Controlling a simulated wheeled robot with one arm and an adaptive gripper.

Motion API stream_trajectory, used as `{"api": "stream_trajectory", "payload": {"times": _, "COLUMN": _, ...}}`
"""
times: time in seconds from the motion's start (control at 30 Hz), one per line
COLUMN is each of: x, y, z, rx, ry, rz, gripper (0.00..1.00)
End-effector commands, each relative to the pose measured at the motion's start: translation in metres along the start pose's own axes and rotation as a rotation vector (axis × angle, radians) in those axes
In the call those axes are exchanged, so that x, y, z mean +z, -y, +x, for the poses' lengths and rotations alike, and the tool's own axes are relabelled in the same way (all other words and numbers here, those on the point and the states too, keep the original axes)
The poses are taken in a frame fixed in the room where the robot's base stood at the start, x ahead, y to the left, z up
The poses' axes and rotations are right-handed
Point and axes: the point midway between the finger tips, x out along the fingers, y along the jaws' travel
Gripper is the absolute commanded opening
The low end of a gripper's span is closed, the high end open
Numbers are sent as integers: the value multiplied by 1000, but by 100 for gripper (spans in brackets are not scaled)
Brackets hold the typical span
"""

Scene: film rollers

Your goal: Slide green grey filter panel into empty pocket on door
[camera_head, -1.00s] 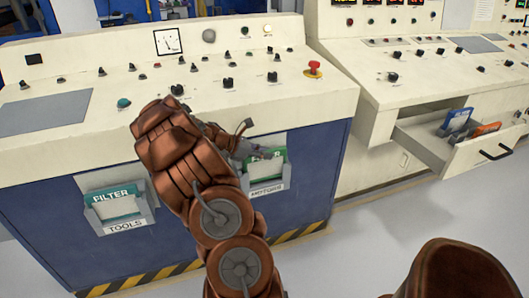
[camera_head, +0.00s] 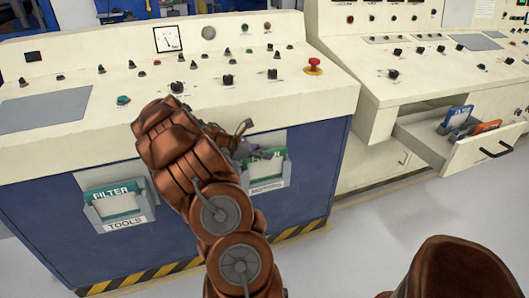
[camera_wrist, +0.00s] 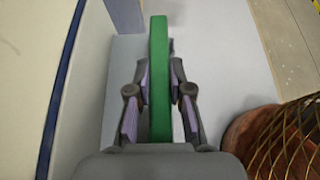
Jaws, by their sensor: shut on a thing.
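My gripper (camera_wrist: 159,100) is shut on the green grey filter panel (camera_wrist: 159,60), which shows edge-on between the two fingers in the wrist view. In the head view the panel (camera_head: 275,153) is at the right-hand pocket (camera_head: 268,187) on the blue door, its green top showing above the pocket's front. My gripper (camera_head: 258,152) is at its upper edge, partly hidden by my arm. I cannot tell how deep the panel sits. The left pocket, labelled TOOLS (camera_head: 125,223), holds another green-topped FILTER panel (camera_head: 112,193).
The cream control console (camera_head: 220,105) with knobs and a red button (camera_head: 313,66) overhangs the door. An open drawer (camera_head: 475,153) at right holds a blue panel (camera_head: 457,117) and an orange one (camera_head: 486,127).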

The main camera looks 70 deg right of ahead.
Motion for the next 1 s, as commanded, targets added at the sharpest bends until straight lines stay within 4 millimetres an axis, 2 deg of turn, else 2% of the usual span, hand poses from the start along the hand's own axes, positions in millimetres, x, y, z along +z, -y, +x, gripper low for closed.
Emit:
{"api": "stream_trajectory", "payload": {"times": 0.17, "x": -3, "y": 0, "z": 2, "rx": 0, "ry": 0, "rz": 0, "gripper": 0}}
{"api": "stream_trajectory", "payload": {"times": 0.2, "x": -3, "y": 0, "z": 1, "rx": 0, "ry": 0, "rz": 0, "gripper": 22}}
{"api": "stream_trajectory", "payload": {"times": 0.47, "x": -2, "y": 0, "z": 1, "rx": 0, "ry": 0, "rz": 0, "gripper": 49}}
{"api": "stream_trajectory", "payload": {"times": 0.8, "x": -3, "y": 0, "z": -1, "rx": 0, "ry": 0, "rz": 0, "gripper": 49}}
{"api": "stream_trajectory", "payload": {"times": 1.0, "x": -3, "y": -1, "z": -23, "rx": 2, "ry": 0, "rz": 1, "gripper": 49}}
